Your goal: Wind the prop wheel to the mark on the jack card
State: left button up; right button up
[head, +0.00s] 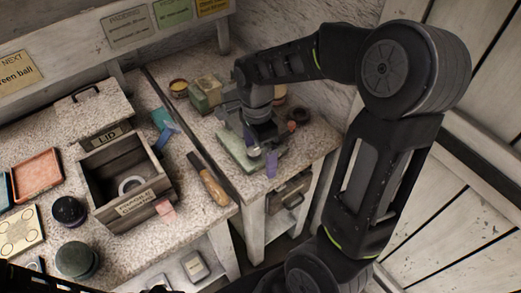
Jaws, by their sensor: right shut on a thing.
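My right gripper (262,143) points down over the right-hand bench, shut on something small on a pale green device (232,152). The gripper covers most of what it holds, so I cannot make out the prop wheel itself. A small purple piece (271,166) shows just below the gripper; I cannot tell what it belongs to. I cannot pick out the jack card or its mark. My left gripper is not in view.
An open wooden box (149,195) with a white ring inside stands on the left bench. Its lid (92,110), a wood-handled tool (208,180), dark round objects (76,260) and a red tray (36,177) lie around it. Green blocks (204,93) stand behind my right gripper.

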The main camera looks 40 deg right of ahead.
jog(key=r, duration=0.2)
jog(key=r+p, duration=0.1)
jog(key=shift+w+a, duration=0.2)
jog(key=shift+a, duration=0.05)
jog(key=shift+w+r+p, duration=0.1)
jog(key=shift+r+p, duration=0.4)
jog(key=shift+r, duration=0.55)
jog(key=shift+c, duration=1.1)
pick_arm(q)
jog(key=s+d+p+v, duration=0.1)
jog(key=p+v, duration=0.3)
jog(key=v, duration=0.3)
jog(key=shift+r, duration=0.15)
pick_arm(e)
jog(key=r, duration=0.2)
jog(key=s+r, duration=0.1)
jog(key=r, duration=0.2)
jog(key=shift+s+a+r, duration=0.3)
jog(key=shift+s+a, duration=0.05)
jog(key=shift+a, duration=0.05)
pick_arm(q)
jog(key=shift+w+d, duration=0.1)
